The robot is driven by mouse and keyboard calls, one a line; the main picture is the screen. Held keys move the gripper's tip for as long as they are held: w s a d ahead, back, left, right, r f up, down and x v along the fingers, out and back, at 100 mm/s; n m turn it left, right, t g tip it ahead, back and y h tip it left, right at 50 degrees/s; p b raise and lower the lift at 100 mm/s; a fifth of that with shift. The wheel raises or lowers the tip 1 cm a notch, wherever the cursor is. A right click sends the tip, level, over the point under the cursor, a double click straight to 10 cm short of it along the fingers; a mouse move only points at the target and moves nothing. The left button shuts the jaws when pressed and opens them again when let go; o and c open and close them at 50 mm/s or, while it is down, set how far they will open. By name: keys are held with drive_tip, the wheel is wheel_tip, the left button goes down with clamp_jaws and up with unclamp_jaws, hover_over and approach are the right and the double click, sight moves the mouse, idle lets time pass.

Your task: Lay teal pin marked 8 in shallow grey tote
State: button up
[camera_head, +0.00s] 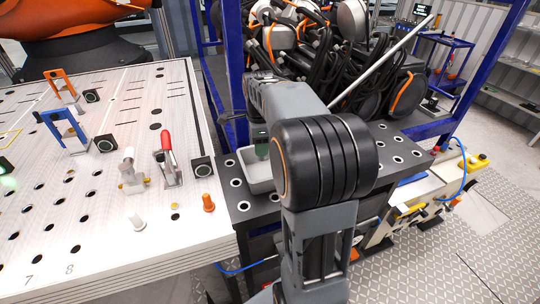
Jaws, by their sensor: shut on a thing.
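The shallow grey tote (256,184) sits on the dark perforated shelf right of the white table, partly hidden behind my arm's black joint. My gripper (260,135) is small in view above the tote's far part, beside my grey arm link. A dark teal piece (262,151) shows just below it, over the tote, and appears to be the teal pin held in the shut jaws. Its mark cannot be read, and whether it touches the tote floor cannot be told.
The white perforated table (110,225) at left holds a red-handled clamp (167,158), another clamp (130,172), a blue bracket (64,130), an orange bracket (62,88), an orange pin (208,203) and a white pin (137,222). A blue post (234,75) and cabled machinery (340,50) stand behind the tote.

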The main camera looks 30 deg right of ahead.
drive_tip(key=d+f, duration=0.2)
drive_tip(key=f, duration=0.1)
drive_tip(key=d+f, duration=0.1)
drive_tip(key=shift+w+d+f+p, duration=0.35)
drive_tip(key=shift+w+p, duration=0.05)
drive_tip(key=shift+d+f, duration=0.2)
drive_tip(key=shift+f, duration=1.55)
drive_tip(key=shift+f, duration=0.25)
drive_tip(key=o, duration=1)
drive_tip(key=shift+r, duration=0.1)
drive_tip(key=shift+o, duration=0.2)
